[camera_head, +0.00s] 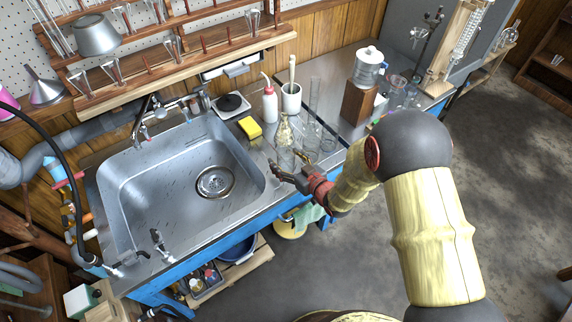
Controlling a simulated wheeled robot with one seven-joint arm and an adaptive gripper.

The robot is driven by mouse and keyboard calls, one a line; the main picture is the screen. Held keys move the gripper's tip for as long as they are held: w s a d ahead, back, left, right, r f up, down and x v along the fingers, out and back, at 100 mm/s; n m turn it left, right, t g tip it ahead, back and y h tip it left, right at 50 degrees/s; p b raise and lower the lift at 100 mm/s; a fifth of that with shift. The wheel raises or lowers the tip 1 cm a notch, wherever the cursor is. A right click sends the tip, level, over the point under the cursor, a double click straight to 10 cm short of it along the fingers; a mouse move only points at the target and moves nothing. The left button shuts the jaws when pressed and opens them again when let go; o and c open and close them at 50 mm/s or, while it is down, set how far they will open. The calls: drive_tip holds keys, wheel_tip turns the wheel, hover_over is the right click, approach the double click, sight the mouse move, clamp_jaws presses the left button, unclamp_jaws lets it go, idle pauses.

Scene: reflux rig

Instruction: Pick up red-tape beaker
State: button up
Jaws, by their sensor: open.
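My gripper (284,170) is open at the right side of the sink, low over the front of the counter, with its fingers pointing left. Clear glassware stands just behind its fingers, including a glass vessel (284,157) that looks like a beaker. I cannot make out red tape on any vessel, so I cannot tell which one is the red-tape beaker. The gripper and the glass overlap in this view, and I cannot tell whether they touch. No vessel is clearly between the fingers.
The steel sink (125,205) is left of my gripper. Behind stand a yellow sponge (250,127), a white wash bottle (269,104), a white pot (291,98) and tall glass cylinders (314,98). A wooden block (357,104) bearing a clear jar (368,70) stands right.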

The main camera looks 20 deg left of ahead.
drive_tip(key=c, duration=0.3)
drive_tip(key=c, duration=1.1)
